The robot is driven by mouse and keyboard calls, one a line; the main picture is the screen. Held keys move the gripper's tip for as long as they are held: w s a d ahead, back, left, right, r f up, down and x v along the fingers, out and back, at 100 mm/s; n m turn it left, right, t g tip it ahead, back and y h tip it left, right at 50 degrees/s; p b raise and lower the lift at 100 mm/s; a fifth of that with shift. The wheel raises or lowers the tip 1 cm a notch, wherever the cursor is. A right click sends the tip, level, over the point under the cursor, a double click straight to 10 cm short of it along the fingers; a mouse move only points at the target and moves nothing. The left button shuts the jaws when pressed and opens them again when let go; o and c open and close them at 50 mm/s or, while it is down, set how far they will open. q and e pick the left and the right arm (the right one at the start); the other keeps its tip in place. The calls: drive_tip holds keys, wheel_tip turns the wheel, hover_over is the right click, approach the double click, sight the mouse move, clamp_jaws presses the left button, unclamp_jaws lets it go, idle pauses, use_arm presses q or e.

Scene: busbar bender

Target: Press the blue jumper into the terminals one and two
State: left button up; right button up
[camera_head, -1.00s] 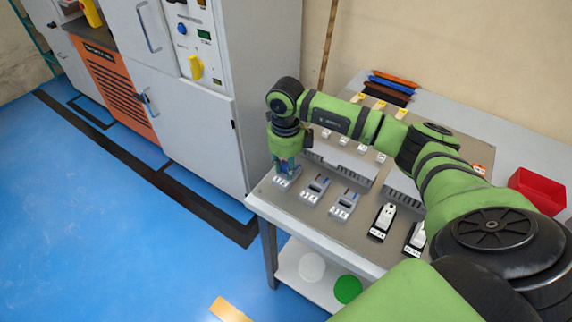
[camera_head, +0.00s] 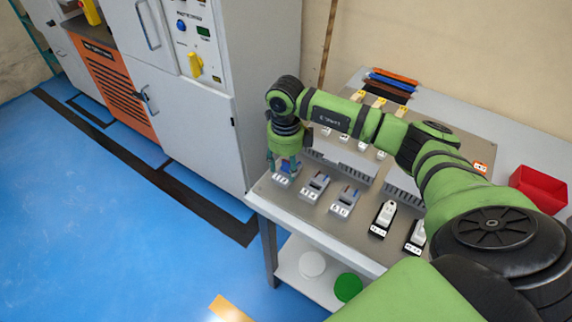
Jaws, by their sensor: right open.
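My right arm reaches across the bench from the right. My right gripper (camera_head: 285,163) points down over the leftmost grey terminal block (camera_head: 281,181) at the bench's left end. Its jaws are open. Some blue shows between or beside the fingers, too small to tell whether it is the blue jumper or part of the gripper. Two similar terminal blocks stand to the right, the middle one (camera_head: 315,186) and the right one (camera_head: 345,202), each with a small blue part on top. The terminal numbers are too small to read. My left gripper is not in view.
Grey slotted ducts (camera_head: 340,165) lie behind the terminal blocks. Two black-and-white devices, one of them here (camera_head: 383,218), stand to the right. A red bin (camera_head: 539,190) sits at the bench's right. A grey cabinet (camera_head: 195,130) stands close to the left.

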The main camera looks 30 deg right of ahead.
sight(286, 163)
wheel_tip(286, 163, up, 12)
drive_tip(key=shift+f, duration=0.2)
idle(0.6)
